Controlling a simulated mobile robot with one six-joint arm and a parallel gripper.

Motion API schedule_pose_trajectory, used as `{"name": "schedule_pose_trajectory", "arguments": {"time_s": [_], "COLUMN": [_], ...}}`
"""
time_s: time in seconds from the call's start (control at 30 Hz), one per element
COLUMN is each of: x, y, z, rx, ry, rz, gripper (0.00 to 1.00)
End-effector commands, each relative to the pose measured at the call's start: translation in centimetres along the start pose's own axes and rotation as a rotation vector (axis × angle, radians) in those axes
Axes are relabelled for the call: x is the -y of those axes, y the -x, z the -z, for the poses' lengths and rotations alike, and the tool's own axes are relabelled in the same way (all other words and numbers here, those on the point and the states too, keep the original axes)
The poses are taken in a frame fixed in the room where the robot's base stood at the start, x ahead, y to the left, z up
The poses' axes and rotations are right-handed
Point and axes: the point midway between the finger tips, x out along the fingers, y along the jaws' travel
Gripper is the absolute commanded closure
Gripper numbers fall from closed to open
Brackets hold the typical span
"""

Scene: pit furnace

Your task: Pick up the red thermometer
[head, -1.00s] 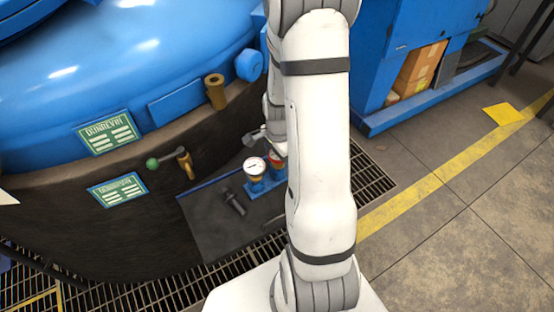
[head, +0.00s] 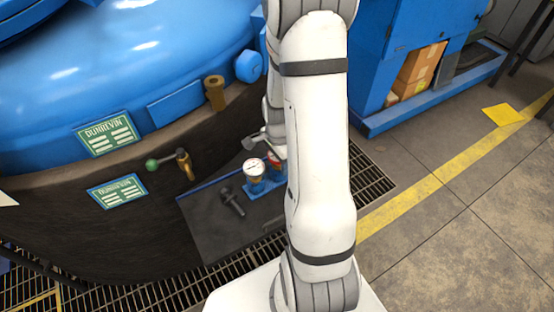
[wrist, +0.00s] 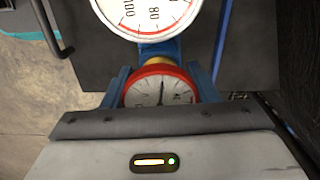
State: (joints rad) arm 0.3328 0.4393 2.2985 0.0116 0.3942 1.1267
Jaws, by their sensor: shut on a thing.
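The red thermometer (head: 274,158) shows partly beside my arm in the head view, at a blue stand. In the wrist view a red-rimmed round dial (wrist: 160,88) sits right in front of my gripper's dark edge, its lower part hidden. My gripper (head: 268,143) is shut on it; my arm covers part of the grip in the head view. A second white-faced gauge (head: 254,168) stands just left of it, and its larger dial (wrist: 150,14) is cut off at the top of the wrist view.
The blue stand (head: 258,188) rests on a dark shelf (head: 208,225) by the furnace wall. A dark tool (head: 233,202) lies left of the stand. A handle with a green knob (head: 153,164) juts from the wall. Floor grating runs below; open floor lies right.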

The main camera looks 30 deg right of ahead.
Motion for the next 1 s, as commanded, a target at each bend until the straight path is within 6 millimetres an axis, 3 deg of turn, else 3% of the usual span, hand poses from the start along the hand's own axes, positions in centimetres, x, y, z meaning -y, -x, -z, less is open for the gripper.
{"name": "schedule_pose_trajectory", "arguments": {"time_s": [0.2,0.6,1.0], "x": [0.1,0.2,0.1], "y": [0.7,8.2,11.5], "z": [0.0,0.0,-0.1], "rx": [-0.001,-0.002,0.000], "ry": [0.001,0.001,0.002], "rz": [0.003,0.004,0.000], "gripper": [0.71,0.71,0.71]}}
